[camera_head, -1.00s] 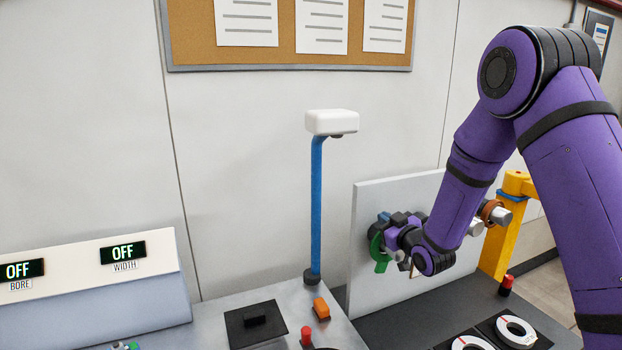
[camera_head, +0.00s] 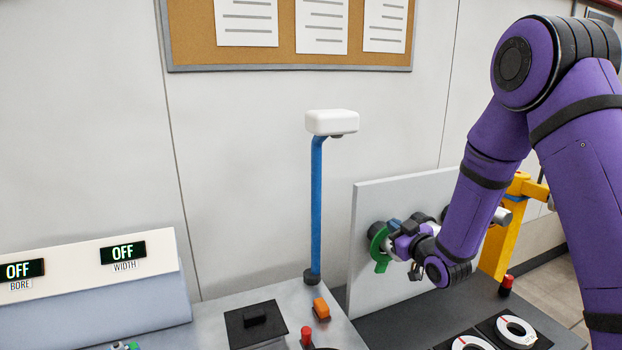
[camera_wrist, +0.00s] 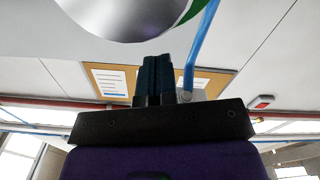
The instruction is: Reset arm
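My gripper (camera_head: 402,238) is at the grey upright panel (camera_head: 400,196), just right of a green ring-like part (camera_head: 381,248) mounted on it. In the wrist view my gripper's two dark fingers (camera_wrist: 155,78) stand side by side with no clear gap and nothing visible between them. Ahead of the fingertips, at the top of that view, is a rounded silver surface (camera_wrist: 125,18) with a green edge. I cannot tell from the head view whether the fingers touch the green part. My purple arm hides part of the panel.
A yellow post (camera_head: 501,238) stands right of the panel, behind my arm. A blue pole (camera_head: 317,205) with a white head rises left of the panel. Black-and-white dials (camera_head: 515,331), a red button (camera_head: 506,286) and an orange block (camera_head: 321,308) are on the work surface. A display console (camera_head: 90,290) is at left.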

